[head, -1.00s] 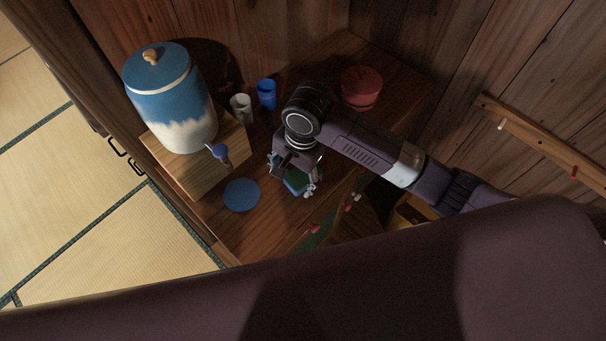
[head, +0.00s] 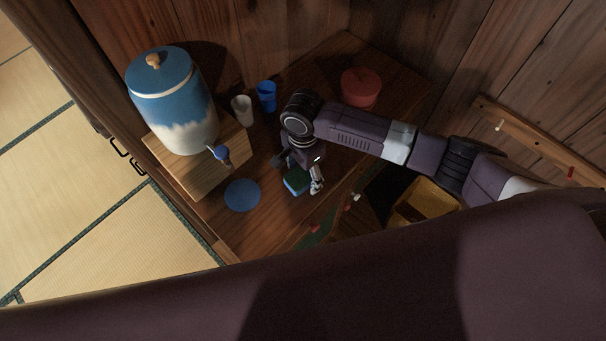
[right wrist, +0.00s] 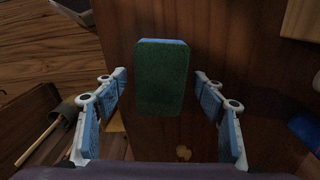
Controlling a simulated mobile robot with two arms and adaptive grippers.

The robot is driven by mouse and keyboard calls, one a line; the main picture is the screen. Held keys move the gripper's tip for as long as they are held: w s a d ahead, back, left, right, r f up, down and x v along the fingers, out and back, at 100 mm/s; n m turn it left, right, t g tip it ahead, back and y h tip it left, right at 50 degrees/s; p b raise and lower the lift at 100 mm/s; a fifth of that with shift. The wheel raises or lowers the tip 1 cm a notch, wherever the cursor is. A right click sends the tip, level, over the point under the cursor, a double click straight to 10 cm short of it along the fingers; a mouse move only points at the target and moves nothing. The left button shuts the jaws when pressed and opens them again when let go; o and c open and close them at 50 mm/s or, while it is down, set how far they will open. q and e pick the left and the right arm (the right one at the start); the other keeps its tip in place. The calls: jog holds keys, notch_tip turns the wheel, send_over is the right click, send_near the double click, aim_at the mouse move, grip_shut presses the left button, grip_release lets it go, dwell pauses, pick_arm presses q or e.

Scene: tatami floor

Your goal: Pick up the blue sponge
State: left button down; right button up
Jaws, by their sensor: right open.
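The blue sponge (head: 296,181), blue with a dark green scouring top, lies on the wooden counter. It also shows in the right wrist view (right wrist: 161,78), with its green face towards the camera and a blue strip along its far edge. My right gripper (head: 297,173) is just over it, pointing down. In the right wrist view its open fingers (right wrist: 160,88) are spread on either side of the sponge, with a gap on both sides and no visible contact. My left gripper is not in view.
A blue-and-white water jar (head: 172,105) stands on a wooden block (head: 230,150) at left. A blue round mat (head: 242,195), a white cup (head: 242,110), a blue cup (head: 267,96) and a red lidded pot (head: 360,88) are on the counter. A yellow box (head: 425,203) is below right.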

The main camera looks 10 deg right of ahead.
aim_at(304, 174)
jog(key=shift+f, duration=0.2)
jog(key=c, duration=0.8)
notch_tip(304, 174, up, 20)
jog(key=shift+r+b, duration=0.1)
jog(key=shift+b, duration=0.2)
jog(key=shift+o, duration=0.2)
jog(key=c, duration=0.4)
